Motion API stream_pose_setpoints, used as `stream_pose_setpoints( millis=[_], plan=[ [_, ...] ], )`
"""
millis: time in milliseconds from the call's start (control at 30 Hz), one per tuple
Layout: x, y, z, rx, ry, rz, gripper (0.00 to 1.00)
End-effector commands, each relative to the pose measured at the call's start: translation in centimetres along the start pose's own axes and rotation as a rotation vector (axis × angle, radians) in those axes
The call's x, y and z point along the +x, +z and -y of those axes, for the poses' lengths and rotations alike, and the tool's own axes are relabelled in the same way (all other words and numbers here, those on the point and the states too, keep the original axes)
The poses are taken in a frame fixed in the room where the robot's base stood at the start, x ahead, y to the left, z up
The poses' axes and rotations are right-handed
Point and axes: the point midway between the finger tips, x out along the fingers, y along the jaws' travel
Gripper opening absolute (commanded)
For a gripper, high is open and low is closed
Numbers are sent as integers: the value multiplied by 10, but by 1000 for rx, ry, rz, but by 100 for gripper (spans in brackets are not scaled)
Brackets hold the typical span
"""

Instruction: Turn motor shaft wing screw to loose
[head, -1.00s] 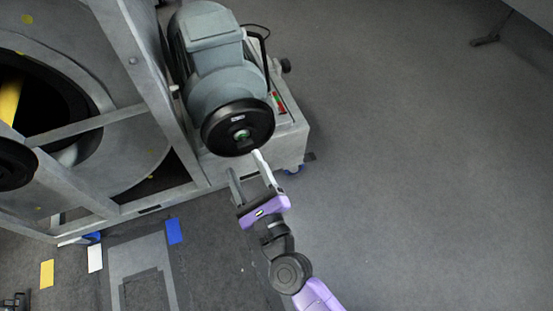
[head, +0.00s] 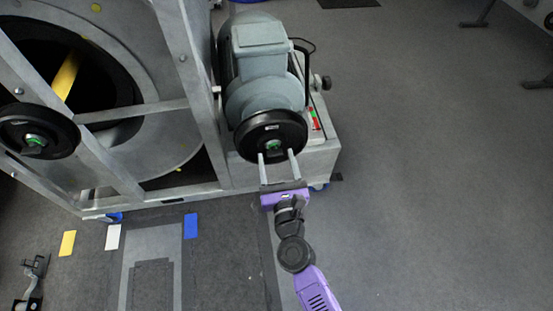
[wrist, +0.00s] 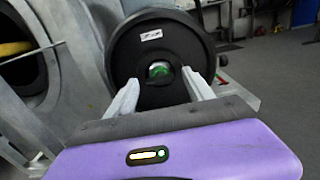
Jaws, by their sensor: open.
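The motor shaft wing screw (head: 273,147) is a small green and silver piece at the centre of the black motor wheel (head: 254,141). It also shows in the wrist view (wrist: 160,70), framed between my finger tips. The grey motor (head: 262,60) stands behind the wheel. My gripper (head: 278,155) is open, with its two pale fingers reaching to the lower face of the wheel, one on each side below the screw. The wrist view shows my gripper (wrist: 160,88) with nothing between its fingers. Whether the fingertips touch the wheel, I cannot tell.
A second black wheel (head: 38,131) with a green centre is at the left on the metal frame (head: 205,95). The motor sits on a grey cart (head: 318,160) with red and green buttons.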

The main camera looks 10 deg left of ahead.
Motion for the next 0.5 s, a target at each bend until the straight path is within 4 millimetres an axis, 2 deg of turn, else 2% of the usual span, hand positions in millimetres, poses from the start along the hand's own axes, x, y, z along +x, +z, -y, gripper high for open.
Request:
stream_pose_setpoints(
  millis=[300, 500],
  plan=[
    [3, 0, 0, 0, 0, 1, 62],
    [3, 0, 0, 0, 0, 1, 23]
  ],
)
